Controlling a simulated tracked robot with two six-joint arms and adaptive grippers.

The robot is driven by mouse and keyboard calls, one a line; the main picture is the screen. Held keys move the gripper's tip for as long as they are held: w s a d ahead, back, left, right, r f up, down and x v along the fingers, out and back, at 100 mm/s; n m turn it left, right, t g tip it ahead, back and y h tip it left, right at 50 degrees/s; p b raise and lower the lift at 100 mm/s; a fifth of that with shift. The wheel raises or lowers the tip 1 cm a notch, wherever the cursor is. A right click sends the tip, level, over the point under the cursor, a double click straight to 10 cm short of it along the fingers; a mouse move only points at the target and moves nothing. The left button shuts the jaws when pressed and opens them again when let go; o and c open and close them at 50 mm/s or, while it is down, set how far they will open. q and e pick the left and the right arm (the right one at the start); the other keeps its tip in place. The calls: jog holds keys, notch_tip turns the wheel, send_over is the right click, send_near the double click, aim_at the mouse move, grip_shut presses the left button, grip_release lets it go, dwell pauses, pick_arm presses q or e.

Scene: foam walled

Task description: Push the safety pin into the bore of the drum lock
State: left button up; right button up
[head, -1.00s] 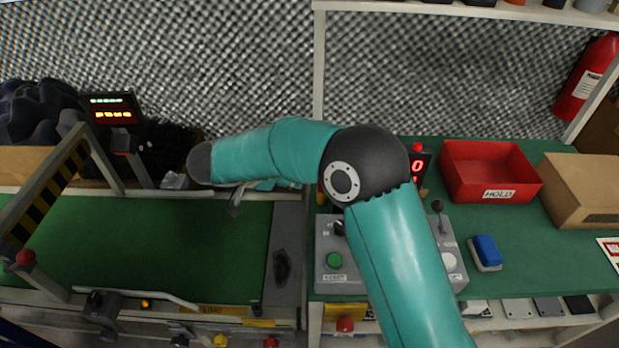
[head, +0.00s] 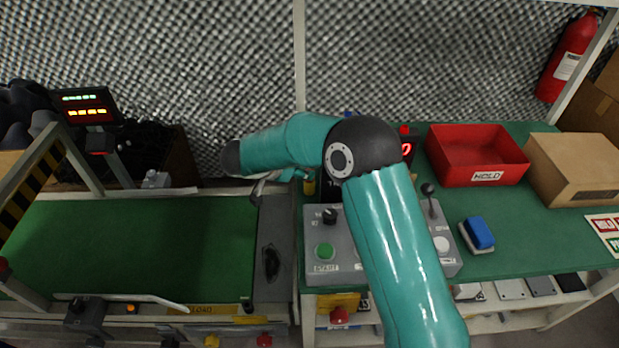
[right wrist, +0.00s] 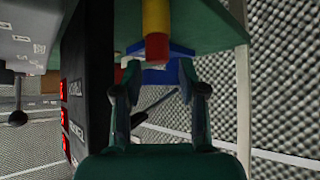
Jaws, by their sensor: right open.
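My right gripper (head: 298,174) is mostly hidden beneath my own teal arm links in the head view, above the back of the control box. In the right wrist view the right gripper (right wrist: 160,85) is open, its two fingers apart. A yellow and red cylinder (right wrist: 156,25) and a blue part (right wrist: 160,74) lie just beyond the fingertips, near the green bench edge. A yellow piece (head: 309,187) shows beside the gripper in the head view. I cannot tell which of these is the safety pin or the drum lock. My left gripper is not in view.
The grey control box (head: 318,270) with buttons and levers sits under my right arm. A black display (right wrist: 88,90) with red digits stands close left of the gripper. A red HOLD bin (head: 475,172), cardboard box (head: 580,165) and blue block (head: 480,233) are on the bench.

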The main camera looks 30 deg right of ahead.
jog(key=b+x, duration=0.1)
jog(key=x, duration=0.3)
jog(key=shift+s+d+f, duration=0.1)
jog(key=shift+d+f, duration=0.05)
grip_shut()
